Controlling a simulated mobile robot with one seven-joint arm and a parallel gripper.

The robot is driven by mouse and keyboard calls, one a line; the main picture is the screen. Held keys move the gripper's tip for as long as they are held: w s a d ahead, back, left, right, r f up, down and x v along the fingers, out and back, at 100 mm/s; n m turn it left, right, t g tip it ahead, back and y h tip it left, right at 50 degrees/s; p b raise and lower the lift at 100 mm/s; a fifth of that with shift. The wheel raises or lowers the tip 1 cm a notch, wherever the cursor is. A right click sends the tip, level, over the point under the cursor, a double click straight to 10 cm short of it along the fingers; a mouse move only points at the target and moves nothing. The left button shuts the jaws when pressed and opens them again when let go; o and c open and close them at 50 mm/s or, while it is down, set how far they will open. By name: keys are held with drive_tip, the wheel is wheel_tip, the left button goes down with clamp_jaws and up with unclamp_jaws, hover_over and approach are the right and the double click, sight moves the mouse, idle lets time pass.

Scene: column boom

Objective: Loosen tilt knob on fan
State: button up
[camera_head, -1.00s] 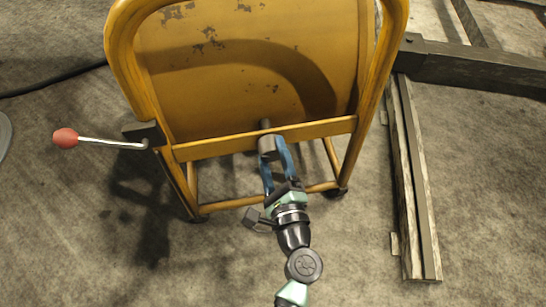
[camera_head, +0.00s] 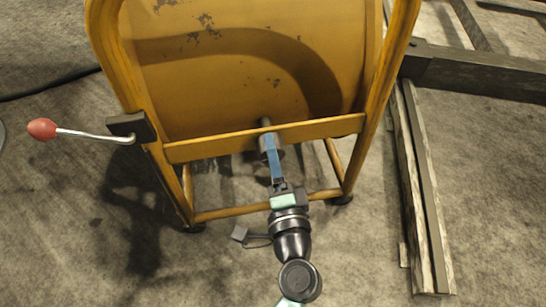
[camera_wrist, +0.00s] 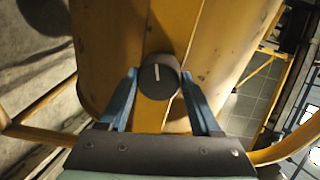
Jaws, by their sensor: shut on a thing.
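The fan (camera_head: 240,75) is a worn yellow drum in a yellow tube frame, in front of me in the head view. Its tilt knob (camera_head: 263,143) is a dark round cylinder at the middle of the lower crossbar. In the wrist view the knob (camera_wrist: 160,84) faces me, with a white line on its face standing nearly upright. My gripper (camera_head: 271,143) reaches it from below. Its blue fingers lie on either side of the knob and are shut on it. In the head view one finger hides part of the knob.
A lever with a red ball end (camera_head: 41,129) sticks out left of the fan frame. Dark beams (camera_head: 480,72) and long rails (camera_head: 420,190) lie to the right. A black cable (camera_head: 50,86) runs along the floor at left. The floor at lower left is clear.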

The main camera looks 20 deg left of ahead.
idle(0.4)
drive_tip(key=o, duration=1.4)
drive_tip(key=p+v, duration=0.2)
drive_tip(key=v, duration=1.1)
